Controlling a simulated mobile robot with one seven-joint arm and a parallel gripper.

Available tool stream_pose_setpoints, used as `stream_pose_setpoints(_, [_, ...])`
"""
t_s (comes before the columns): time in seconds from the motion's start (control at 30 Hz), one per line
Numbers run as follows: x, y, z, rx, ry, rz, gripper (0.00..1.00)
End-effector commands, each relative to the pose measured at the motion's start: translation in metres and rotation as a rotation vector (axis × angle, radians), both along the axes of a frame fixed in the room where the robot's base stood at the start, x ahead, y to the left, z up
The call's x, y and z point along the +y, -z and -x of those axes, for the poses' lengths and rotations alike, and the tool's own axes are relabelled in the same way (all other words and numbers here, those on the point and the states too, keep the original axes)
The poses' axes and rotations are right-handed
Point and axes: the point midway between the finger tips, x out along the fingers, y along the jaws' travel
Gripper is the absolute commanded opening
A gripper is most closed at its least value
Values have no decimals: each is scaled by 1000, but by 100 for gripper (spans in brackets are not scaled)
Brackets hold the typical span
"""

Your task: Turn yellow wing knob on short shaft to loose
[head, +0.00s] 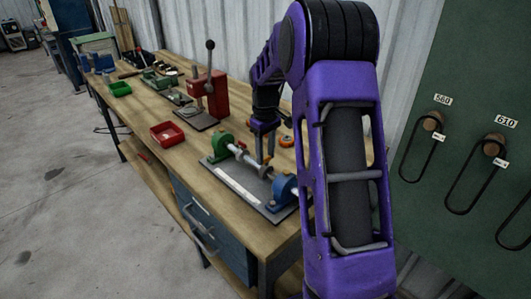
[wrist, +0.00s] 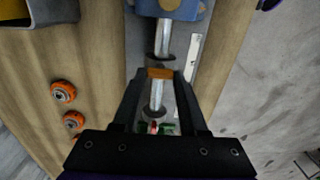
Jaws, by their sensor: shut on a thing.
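The yellow wing knob (wrist: 160,73) shows as a small orange-yellow bar on the shaft (wrist: 156,97) in the wrist view. My gripper (wrist: 160,77) is shut on it, with one fingertip at each end of the bar. In the head view my gripper (head: 265,159) points down at the shaft (head: 247,160), between a green bearing block (head: 222,146) and a blue one (head: 284,191). The knob cannot be made out there. Its loose or tight state cannot be told.
The shaft fixture stands on a grey plate (head: 238,190) near the bench's front edge. Orange rollers (wrist: 63,91) lie beside it. A red tray (head: 167,134) and a red lever press (head: 208,92) stand further along the wooden bench. A green board (head: 440,60) with hanging belts is at right.

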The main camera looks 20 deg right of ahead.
Motion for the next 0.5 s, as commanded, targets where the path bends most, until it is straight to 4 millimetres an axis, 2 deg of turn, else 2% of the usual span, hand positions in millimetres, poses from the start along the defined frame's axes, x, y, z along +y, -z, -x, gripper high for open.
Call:
stream_pose_setpoints(0.13, [0,0,0,-1,-1,1,0])
stream_pose_setpoints(0.17, [0,0,0,-1,-1,1,44])
stream_pose_setpoints(0.3, [0,0,0,-1,-1,1,69])
stream_pose_setpoints(0.33, [0,0,0,-1,-1,1,72])
stream_pose_setpoints(0.5, [0,0,0,0,0,0,72])
